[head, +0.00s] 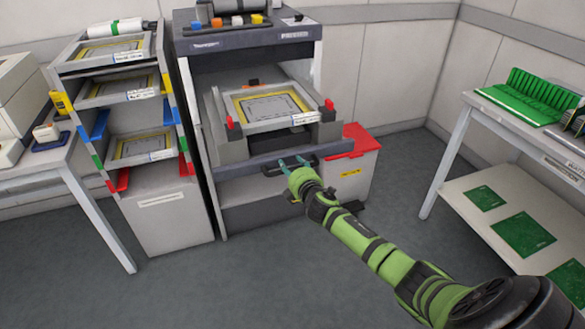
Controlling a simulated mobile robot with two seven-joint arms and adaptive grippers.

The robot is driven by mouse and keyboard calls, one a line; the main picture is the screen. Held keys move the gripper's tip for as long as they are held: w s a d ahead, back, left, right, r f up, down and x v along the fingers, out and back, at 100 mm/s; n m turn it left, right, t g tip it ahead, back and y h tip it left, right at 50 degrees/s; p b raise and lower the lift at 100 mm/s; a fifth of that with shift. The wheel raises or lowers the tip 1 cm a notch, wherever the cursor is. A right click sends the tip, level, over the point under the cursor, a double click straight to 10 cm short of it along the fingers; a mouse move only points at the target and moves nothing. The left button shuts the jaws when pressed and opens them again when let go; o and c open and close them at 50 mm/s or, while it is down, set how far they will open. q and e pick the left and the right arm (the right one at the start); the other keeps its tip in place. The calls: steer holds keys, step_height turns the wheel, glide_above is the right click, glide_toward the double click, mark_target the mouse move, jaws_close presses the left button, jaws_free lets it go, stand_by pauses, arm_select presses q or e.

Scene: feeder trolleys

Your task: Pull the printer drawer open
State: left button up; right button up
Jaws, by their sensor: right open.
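The printer (250,37) is a tall dark grey and white cabinet in the middle of the head view. Its drawer (240,163) has a dark grey front with a black handle and appears to stick out from the cabinet. A yellow-edged framed stencil (268,104) sits over it, between red clamps. My right gripper (289,163) reaches in from the lower right, its two teal fingertips apart at the drawer handle. Part of the handle is hidden by it, and I cannot tell whether the fingers touch it. My left gripper is not in view.
A rack (171,205) with several framed stencils stands left of the printer. A red-lidded bin (352,175) is close to its right side. A table (465,128) with green boards stands at the right. The floor (390,205) between is clear.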

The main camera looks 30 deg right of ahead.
steer(key=shift+s, duration=0.1)
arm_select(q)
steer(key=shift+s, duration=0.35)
arm_select(e)
steer(key=v, duration=1.2)
